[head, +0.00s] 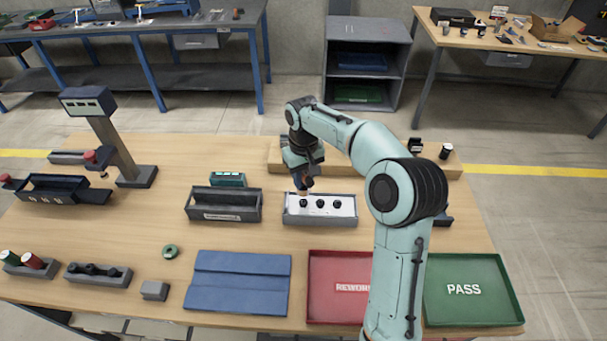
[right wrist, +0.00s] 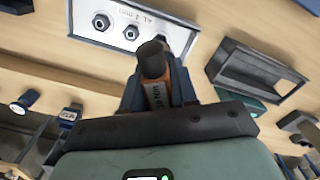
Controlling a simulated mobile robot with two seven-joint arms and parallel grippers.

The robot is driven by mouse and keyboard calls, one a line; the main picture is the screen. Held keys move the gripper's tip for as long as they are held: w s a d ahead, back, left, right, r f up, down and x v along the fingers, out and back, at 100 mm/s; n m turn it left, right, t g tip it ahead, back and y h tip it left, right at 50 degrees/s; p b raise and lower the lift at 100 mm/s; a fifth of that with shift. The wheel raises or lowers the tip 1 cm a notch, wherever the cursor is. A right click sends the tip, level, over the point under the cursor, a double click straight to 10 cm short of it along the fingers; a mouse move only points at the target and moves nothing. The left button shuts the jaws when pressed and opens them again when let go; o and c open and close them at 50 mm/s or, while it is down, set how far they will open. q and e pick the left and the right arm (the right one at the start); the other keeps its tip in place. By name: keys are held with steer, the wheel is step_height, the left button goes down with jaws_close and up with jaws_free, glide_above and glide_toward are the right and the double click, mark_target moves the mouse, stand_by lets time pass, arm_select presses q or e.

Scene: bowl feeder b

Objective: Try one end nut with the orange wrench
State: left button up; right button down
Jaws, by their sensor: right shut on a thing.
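A grey tray (head: 320,222) with a white top holds three dark nuts in a row: a left nut (head: 304,203), a middle nut (head: 320,204) and a right nut (head: 336,204). My right gripper (head: 303,185) is over the left end of this tray, pointing down. It is shut on the orange wrench (right wrist: 156,92), which has a dark round end. The right wrist view shows one end nut (right wrist: 101,22) and the middle nut (right wrist: 131,33) clear of the wrench; the wrench's end overlaps the tray edge near the other end nut. I cannot tell whether it touches. My left gripper is not in view.
A dark open bin (head: 224,217) stands left of the tray. A blue mat (head: 238,290), a red REWORK tray (head: 325,300) and a green PASS tray (head: 480,312) lie at the front. A post-mounted device (head: 117,150) stands at left. Bare table surrounds the green ring (head: 171,251).

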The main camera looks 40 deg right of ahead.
mark_target(303, 187)
steer(key=shift+f, duration=0.1)
steer(key=shift+f+b, duration=0.7)
steer(key=shift+f, duration=1.3)
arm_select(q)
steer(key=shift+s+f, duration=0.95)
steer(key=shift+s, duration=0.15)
arm_select(e)
steer(key=shift+f, duration=0.1)
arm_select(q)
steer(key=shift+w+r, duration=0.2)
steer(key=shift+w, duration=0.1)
arm_select(e)
steer(key=shift+w, duration=0.1)
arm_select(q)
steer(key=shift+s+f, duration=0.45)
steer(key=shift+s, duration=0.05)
arm_select(e)
steer(key=shift+f, duration=1)
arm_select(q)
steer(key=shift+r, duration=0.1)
arm_select(e)
steer(key=shift+m, duration=1.2)
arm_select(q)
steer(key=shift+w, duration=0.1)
